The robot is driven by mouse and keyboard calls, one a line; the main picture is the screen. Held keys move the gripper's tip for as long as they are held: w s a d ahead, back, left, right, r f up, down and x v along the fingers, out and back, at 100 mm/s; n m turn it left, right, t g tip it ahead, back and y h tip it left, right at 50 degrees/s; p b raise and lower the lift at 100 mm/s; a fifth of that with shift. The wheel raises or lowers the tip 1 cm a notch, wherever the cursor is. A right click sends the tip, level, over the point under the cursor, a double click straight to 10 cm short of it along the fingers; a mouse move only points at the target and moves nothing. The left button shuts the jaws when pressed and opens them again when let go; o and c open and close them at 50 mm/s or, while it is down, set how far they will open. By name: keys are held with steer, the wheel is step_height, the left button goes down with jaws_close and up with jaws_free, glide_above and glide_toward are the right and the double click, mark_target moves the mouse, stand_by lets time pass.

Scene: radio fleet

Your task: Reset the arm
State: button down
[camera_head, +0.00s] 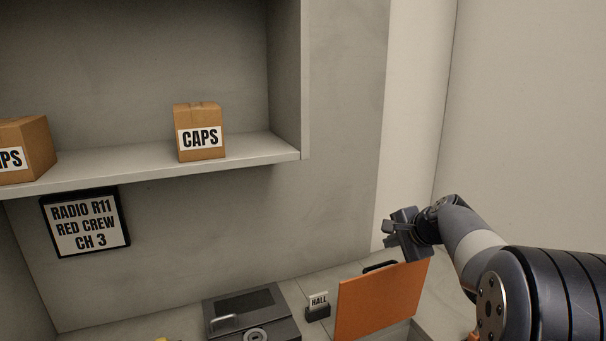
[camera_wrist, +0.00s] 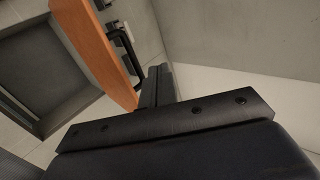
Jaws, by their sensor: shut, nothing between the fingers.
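My arm (camera_head: 480,245) comes in from the right in the head view. My gripper (camera_head: 388,230) is at its end, above and beside the top edge of an orange panel (camera_head: 382,300) with a black handle. The gripper is shut and holds nothing. In the wrist view the gripper (camera_wrist: 158,85) shows as dark fingers close together. The orange panel (camera_wrist: 95,50) and its black handle (camera_wrist: 123,45) are just beyond them. I cannot tell whether the fingers touch the handle.
A dark box (camera_head: 250,315) with a metal latch stands on the counter, left of a small HALL card holder (camera_head: 318,307). CAPS boxes (camera_head: 200,132) sit on a shelf (camera_head: 250,152) above. A framed sign (camera_head: 86,222) reads RADIO R11, RED CREW, CH 3. The wall is close behind.

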step_height(320, 180, down, 7)
steer(key=w+b, duration=0.2)
steer(key=b, duration=0.2)
steer(key=shift+a, duration=0.45)
steer(key=shift+r, duration=0.1)
